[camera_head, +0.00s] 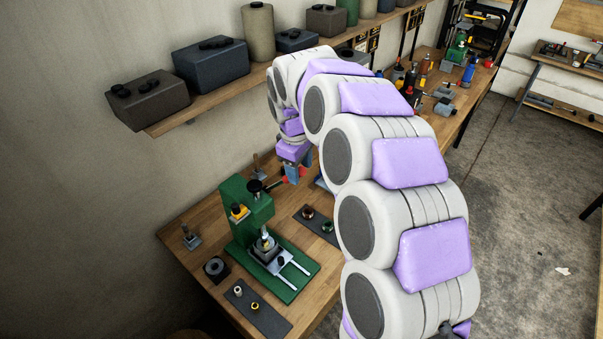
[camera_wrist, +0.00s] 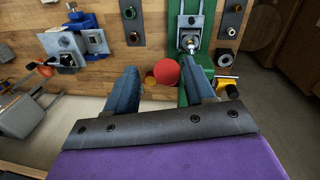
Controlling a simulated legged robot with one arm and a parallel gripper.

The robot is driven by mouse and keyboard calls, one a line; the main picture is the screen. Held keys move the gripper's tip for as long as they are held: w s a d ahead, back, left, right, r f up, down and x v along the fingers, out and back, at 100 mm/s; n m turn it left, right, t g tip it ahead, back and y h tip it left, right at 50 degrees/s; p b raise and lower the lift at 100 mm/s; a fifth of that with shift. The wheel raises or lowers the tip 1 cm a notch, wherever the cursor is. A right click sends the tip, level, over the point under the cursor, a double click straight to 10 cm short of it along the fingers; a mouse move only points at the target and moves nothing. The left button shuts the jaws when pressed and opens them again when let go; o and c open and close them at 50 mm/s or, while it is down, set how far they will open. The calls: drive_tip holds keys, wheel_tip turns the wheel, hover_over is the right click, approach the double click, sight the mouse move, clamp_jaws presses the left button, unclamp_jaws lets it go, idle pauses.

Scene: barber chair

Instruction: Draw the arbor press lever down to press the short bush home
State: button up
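The green arbor press (camera_head: 238,205) stands on the wooden bench. Its lever (camera_head: 272,185) points out toward my gripper and ends in a red knob (camera_head: 303,172), partly hidden by a finger. In the wrist view the red ball knob (camera_wrist: 167,72) shows between the two blue-grey fingers of my gripper (camera_wrist: 160,68). The gripper is open, with a gap visible beside the knob; I cannot tell how deep the knob lies between the fingers. A small metallic piece, seemingly the short bush (camera_head: 266,236), stands under the ram on the press's sliding plate; how far in it sits is unclear.
A dark strip with rings (camera_head: 316,220) lies right of the press, another with small bushes (camera_head: 256,314) in front. A black holed block (camera_head: 215,268) lies left of it. A blue vise (camera_wrist: 85,40) shows in the wrist view. A wall shelf (camera_head: 215,97) with boxes hangs above.

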sight(282, 182)
drive_tip(key=a+f, duration=0.3)
drive_tip(key=shift+w+f, duration=0.1)
drive_tip(key=shift+f, duration=0.15)
drive_tip(key=shift+d+r, duration=0.1)
drive_tip(key=shift+d, duration=1.4)
drive_tip(key=shift+c, duration=0.6)
drive_tip(key=shift+r, duration=0.1)
drive_tip(key=c, duration=0.3)
drive_tip(key=shift+a, duration=0.55)
drive_tip(key=c, duration=0.3)
clamp_jaws()
